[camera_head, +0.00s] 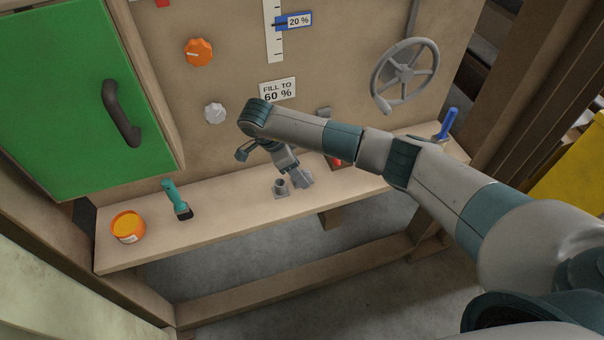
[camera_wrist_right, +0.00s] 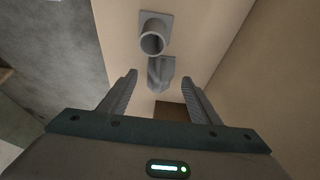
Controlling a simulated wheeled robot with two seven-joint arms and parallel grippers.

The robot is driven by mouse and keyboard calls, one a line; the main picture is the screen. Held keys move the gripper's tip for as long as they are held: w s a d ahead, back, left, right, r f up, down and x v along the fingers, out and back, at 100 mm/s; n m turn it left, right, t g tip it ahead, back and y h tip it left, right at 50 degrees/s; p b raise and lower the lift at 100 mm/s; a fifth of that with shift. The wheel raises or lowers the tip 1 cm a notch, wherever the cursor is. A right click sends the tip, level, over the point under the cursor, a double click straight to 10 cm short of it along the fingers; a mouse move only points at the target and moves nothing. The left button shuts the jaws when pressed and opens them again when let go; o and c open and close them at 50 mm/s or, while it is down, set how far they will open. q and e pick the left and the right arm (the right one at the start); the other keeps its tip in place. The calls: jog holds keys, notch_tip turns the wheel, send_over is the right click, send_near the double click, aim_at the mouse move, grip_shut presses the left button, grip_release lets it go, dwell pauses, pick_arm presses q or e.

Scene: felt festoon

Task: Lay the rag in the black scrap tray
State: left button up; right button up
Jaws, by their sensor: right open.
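My right gripper (camera_wrist_right: 161,82) is open in the right wrist view, with nothing between its fingers. In the head view the right gripper (camera_head: 290,163) hangs low over the shelf, partly behind its own wrist. A small grey piece (camera_wrist_right: 161,72) lies beside a grey pipe socket (camera_wrist_right: 152,42), just beyond the fingertips; I cannot tell whether it is the rag. A dark brown patch (camera_wrist_right: 170,113) shows between the fingers. In the head view a dark flat thing (camera_head: 341,166) with something red on it is mostly hidden by my arm; I cannot tell whether it is the scrap tray. My left gripper is out of view.
The shelf (camera_head: 235,218) holds an orange tub (camera_head: 127,227), a teal-handled brush (camera_head: 178,199) and a blue-handled tool (camera_head: 446,124). A green door (camera_head: 75,100), knobs and a grey handwheel (camera_head: 404,75) are on the panel behind. The shelf between brush and socket is clear.

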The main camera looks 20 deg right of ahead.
jog(key=shift+d+f, duration=0.25)
jog(key=shift+f, duration=0.45)
jog(key=shift+d+f, duration=0.1)
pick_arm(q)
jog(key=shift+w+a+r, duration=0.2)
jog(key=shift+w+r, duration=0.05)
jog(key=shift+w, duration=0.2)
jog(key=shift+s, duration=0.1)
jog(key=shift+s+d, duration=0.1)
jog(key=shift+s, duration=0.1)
pick_arm(e)
jog(key=c, duration=1.2)
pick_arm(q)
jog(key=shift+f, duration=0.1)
